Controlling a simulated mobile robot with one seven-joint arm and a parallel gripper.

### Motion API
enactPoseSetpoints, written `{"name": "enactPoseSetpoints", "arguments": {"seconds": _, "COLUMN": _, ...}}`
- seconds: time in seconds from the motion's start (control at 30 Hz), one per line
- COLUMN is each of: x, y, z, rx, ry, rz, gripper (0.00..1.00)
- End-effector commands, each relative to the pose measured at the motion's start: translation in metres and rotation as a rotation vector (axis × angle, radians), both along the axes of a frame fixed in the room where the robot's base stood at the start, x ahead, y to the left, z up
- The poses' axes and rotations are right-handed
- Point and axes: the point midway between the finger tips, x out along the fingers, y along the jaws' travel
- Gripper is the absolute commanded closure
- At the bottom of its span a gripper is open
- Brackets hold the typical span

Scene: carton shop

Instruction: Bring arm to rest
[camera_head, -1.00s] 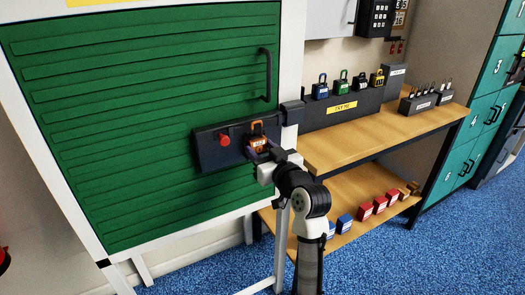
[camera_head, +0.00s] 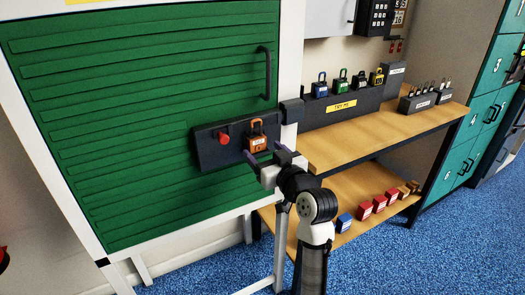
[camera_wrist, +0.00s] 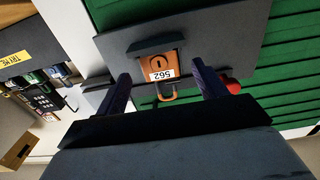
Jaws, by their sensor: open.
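My gripper (camera_head: 264,156) is open and empty, just below and in front of an orange padlock (camera_head: 256,142). The padlock is on a dark panel (camera_head: 207,151) mounted on the green slatted door, with its shackle up. In the wrist view the padlock (camera_wrist: 162,67), labelled 562, appears upside down beyond and between the two spread fingers (camera_wrist: 162,88), with a gap to each. A red knob (camera_head: 223,139) is on the panel left of the padlock. Whether the shackle is closed through anything is unclear.
A vertical door handle (camera_head: 265,73) is above the panel. Blue floor (camera_head: 440,250) is free at the lower right.

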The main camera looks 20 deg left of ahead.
Motion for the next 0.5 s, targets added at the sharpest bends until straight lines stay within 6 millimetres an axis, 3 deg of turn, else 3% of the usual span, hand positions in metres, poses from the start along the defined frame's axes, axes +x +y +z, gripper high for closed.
{"name": "enactPoseSetpoints", "arguments": {"seconds": 0.5, "x": -0.026, "y": -0.034, "z": -0.001, "rx": 0.0, "ry": 0.0, "rz": -0.001, "gripper": 0.29}}
